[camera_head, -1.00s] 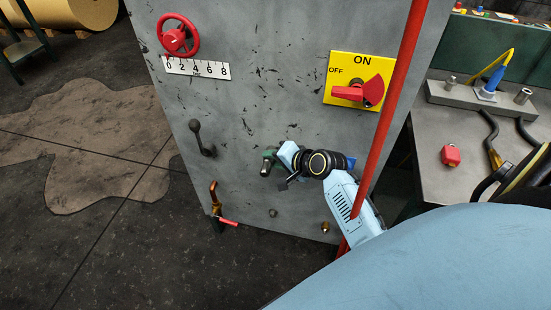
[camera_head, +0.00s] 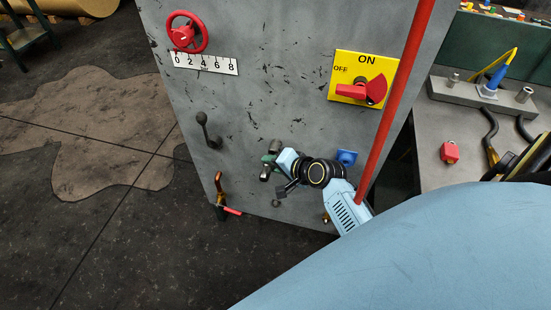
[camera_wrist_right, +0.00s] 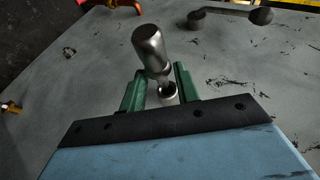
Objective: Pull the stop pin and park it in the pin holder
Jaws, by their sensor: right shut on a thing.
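The stop pin has a grey metal knob, best seen in the right wrist view (camera_wrist_right: 150,45). My right gripper (camera_head: 267,171) is shut on it, its green fingers on either side of the pin's neck, in front of the grey panel (camera_head: 255,105). I cannot tell whether the pin's far end is clear of its hole. A short dark grey stub (camera_head: 275,146) shows just above the fingers in the head view. A blue fitting (camera_head: 346,157) on the panel, right of the gripper, may be the pin holder. My left gripper is not in view.
A red upright bar (camera_head: 393,105) runs beside my right forearm. The panel carries a red handwheel (camera_head: 187,32), a dark lever (camera_head: 207,131), a yellow ON/OFF switch plate (camera_head: 362,78) and a red-handled valve (camera_head: 222,198). A bench (camera_head: 470,125) stands at the right.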

